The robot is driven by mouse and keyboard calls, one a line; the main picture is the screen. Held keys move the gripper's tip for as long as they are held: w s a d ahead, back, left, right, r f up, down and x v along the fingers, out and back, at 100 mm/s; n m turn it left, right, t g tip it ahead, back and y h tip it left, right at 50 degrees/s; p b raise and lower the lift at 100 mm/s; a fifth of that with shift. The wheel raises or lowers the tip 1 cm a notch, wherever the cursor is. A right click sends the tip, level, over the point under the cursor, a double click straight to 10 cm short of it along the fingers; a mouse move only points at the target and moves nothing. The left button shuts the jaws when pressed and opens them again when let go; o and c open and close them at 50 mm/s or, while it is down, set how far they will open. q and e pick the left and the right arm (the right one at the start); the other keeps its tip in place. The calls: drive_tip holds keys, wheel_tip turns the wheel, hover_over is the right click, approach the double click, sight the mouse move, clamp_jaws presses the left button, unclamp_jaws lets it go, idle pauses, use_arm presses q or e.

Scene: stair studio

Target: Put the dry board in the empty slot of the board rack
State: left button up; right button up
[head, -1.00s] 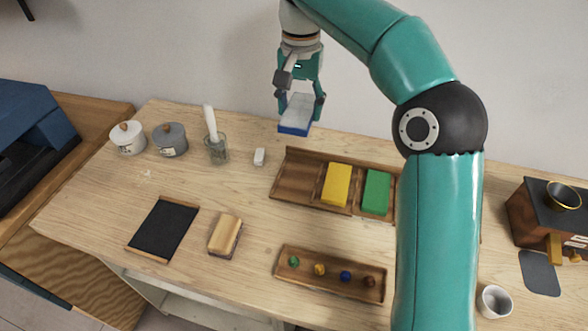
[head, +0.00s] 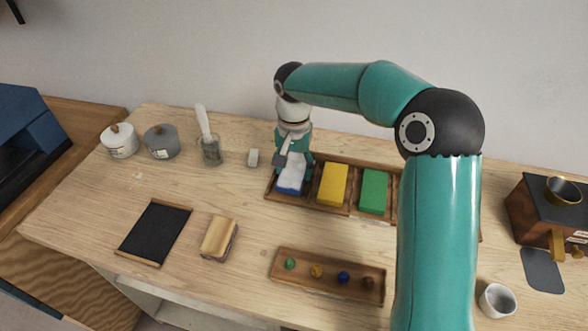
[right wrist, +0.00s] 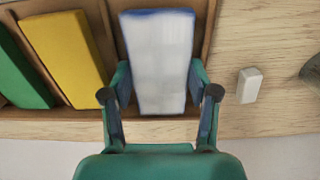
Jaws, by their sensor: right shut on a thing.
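The board (head: 289,186) is blue with a pale whitish top. My right gripper (head: 293,168) is shut on it, and the fingers grip its two long sides in the right wrist view (right wrist: 162,93). The board is at the leftmost slot of the wooden board rack (head: 310,204) in the head view, lined up with the slot walls. I cannot tell whether it touches the slot floor. A yellow board (head: 332,184) and a green board (head: 374,191) lie in the slots beside it. The left gripper is out of view.
A small white block (head: 253,158) and a glass with a white utensil (head: 210,150) stand left of the rack. In front are a tray of coloured balls (head: 328,276), a tan block (head: 219,238) and a black slate (head: 155,232). My right arm hides the rack's right end.

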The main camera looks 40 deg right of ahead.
sight(293, 170)
drive_tip(key=shift+f, duration=0.4)
drive_tip(key=shift+f, duration=0.15)
drive_tip(key=o, duration=1.3)
wheel_tip(293, 170, up, 12)
drive_tip(key=shift+r+p, duration=0.2)
drive_tip(key=shift+p, duration=0.25)
drive_tip(key=shift+f, duration=0.1)
